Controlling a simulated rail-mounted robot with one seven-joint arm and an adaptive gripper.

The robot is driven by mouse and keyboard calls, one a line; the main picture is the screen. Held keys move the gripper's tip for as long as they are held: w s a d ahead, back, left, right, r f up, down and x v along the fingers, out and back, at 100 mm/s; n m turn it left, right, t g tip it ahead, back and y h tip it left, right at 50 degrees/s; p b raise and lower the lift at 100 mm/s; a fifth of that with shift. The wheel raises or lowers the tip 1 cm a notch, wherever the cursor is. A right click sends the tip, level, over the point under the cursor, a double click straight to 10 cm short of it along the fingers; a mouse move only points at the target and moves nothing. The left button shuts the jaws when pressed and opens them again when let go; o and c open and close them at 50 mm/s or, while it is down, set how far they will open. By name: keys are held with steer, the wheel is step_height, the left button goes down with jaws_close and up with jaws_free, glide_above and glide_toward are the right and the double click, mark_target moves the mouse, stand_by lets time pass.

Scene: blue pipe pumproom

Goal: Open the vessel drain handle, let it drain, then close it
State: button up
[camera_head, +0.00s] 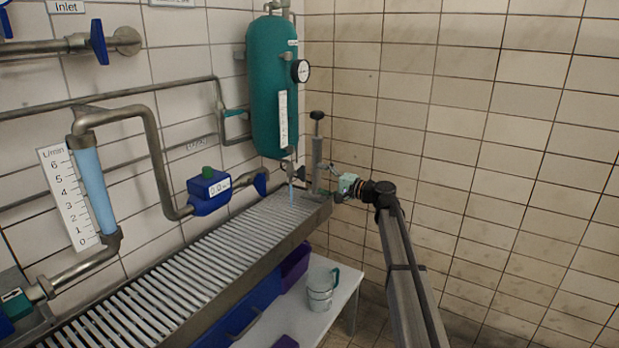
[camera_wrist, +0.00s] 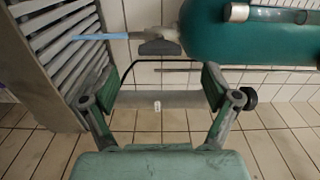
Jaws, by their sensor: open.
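The teal vessel (camera_head: 272,85) hangs on the tiled wall with a gauge on its side; it fills the upper right of the wrist view (camera_wrist: 235,45). The dark drain handle (camera_wrist: 158,47) sits on the grey outlet fitting below the vessel. A light blue stream (camera_wrist: 92,37) comes out of the outlet; it also shows over the grating in the head view (camera_head: 291,195). My gripper (camera_wrist: 158,85) is open and empty, its fingers spread. The handle shows just above the gap between the fingertips, apart from them. In the head view my gripper (camera_head: 338,180) is right of the outlet.
A grey upright cylinder (camera_head: 317,163) with a black knob stands near the outlet; in the wrist view it (camera_wrist: 160,99) lies across the finger gap, depth unclear. The slatted grating (camera_head: 215,255) runs below. A bucket (camera_head: 320,290) sits on a low white shelf.

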steer(key=shift+v, duration=2.1)
